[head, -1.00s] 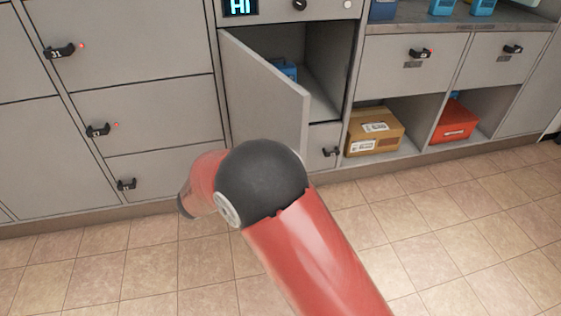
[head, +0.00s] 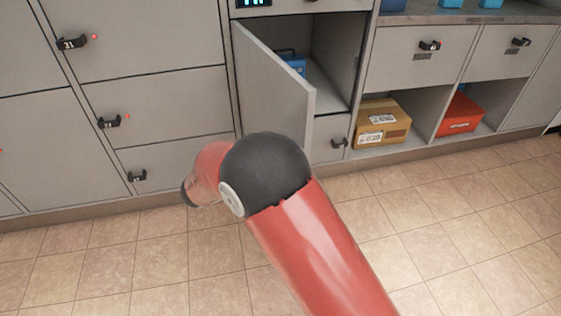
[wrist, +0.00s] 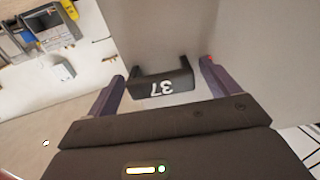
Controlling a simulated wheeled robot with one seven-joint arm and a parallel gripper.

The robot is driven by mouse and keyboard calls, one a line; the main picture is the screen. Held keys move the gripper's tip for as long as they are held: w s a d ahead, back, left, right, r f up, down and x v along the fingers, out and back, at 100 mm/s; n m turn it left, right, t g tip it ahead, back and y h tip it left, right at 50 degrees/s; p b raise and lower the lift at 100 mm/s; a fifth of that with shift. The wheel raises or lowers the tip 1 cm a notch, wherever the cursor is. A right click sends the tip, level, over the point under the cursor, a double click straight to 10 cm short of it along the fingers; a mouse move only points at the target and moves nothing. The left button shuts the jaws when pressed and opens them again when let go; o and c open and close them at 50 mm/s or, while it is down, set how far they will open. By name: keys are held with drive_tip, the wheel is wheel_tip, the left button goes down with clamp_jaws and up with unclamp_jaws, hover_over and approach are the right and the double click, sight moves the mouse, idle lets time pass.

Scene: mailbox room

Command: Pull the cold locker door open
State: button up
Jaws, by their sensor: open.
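The grey locker door (head: 272,85) stands ajar in the head view, hinged on its left and swung out toward me. Behind it is the open compartment (head: 338,58), with a blue item (head: 295,64) partly hidden by the door. In the wrist view, a dark handle marked 37 (wrist: 163,84), seen upside down, is on a grey panel (wrist: 185,30). My gripper (wrist: 162,71) is open, with one finger on each side of this handle and visible gaps to it. In the head view my gripper is hidden behind my red arm.
Closed lockers with dark handles (head: 72,41) are at the left. A small closed door (head: 328,138) is below the open compartment. A cardboard box (head: 382,122) and a red box (head: 460,114) sit in low cubbies at the right. The tiled floor (head: 470,220) is clear.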

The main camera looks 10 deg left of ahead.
drive_tip(key=shift+a, duration=0.1)
drive_tip(key=v, duration=0.7)
drive_tip(key=shift+s+a, duration=0.25)
drive_tip(key=shift+a, duration=0.1)
